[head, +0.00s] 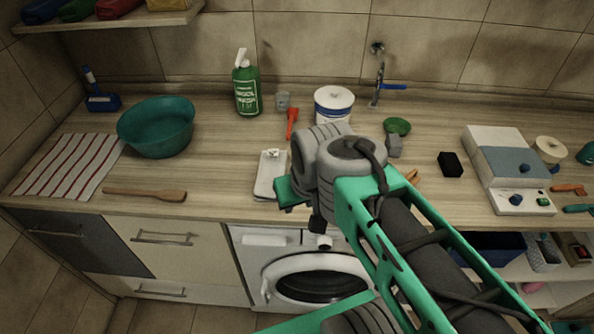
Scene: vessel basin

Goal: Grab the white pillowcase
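I cannot make out a white pillowcase for certain in the head view. A flat white item with a raised edge (268,180) lies near the counter's front edge, partly behind my arm; it looks more like a tray or dish than cloth. A white cloth with red stripes (69,166) lies flat at the counter's left end. My gripper (318,223) is near the counter's front edge, above the washing machine and just right of the white item. My own wrist hides most of it, so its fingers and any hold are unclear.
A washing machine (262,268) is below.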

